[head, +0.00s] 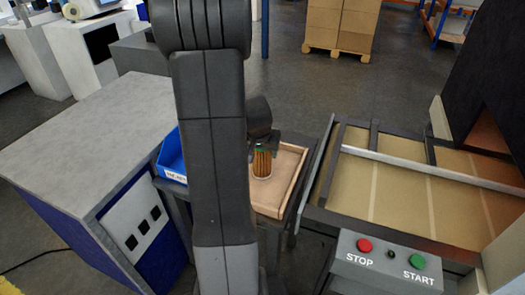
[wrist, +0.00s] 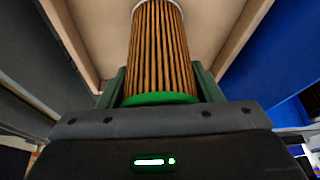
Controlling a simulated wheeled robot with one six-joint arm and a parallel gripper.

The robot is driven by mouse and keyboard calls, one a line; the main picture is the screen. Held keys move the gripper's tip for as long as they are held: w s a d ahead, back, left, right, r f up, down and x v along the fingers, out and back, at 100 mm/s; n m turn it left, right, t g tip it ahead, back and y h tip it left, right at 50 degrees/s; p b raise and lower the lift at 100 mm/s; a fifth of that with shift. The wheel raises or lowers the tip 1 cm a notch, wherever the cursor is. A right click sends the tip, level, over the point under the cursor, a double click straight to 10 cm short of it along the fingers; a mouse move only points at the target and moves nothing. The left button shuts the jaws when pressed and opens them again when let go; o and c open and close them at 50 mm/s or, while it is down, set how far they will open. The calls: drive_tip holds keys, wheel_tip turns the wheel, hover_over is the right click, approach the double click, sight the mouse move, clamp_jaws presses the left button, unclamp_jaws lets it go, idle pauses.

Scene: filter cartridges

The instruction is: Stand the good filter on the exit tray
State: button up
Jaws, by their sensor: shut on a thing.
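The filter (head: 262,162) is a pleated brown cylinder with a green end cap and a pale cap at the other end. My gripper (head: 263,146) is shut on it near the green end. In the wrist view the filter (wrist: 162,50) stands between the green fingers, its pale end away from the wrist. The tray (head: 289,176) is a shallow light wooden one, and the filter is upright over its floor. Its floor and rim also show in the wrist view (wrist: 82,40). I cannot tell whether the filter's pale end touches the floor. My arm hides the tray's left part.
A blue bin (head: 171,158) with a white label is left of the tray, partly behind my arm. A conveyor (head: 400,190) with a metal rail lies to the right. A panel with STOP and START buttons (head: 388,262) is in front. A grey cabinet (head: 95,150) stands left.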

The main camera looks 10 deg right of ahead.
drive_tip(key=shift+f, duration=0.2)
drive_tip(key=o, duration=1)
drive_tip(key=shift+r, duration=0.1)
drive_tip(key=shift+r, duration=0.45)
drive_tip(key=v, duration=1.1)
drive_tip(key=shift+s+r, duration=0.15)
drive_tip(key=shift+r, duration=0.05)
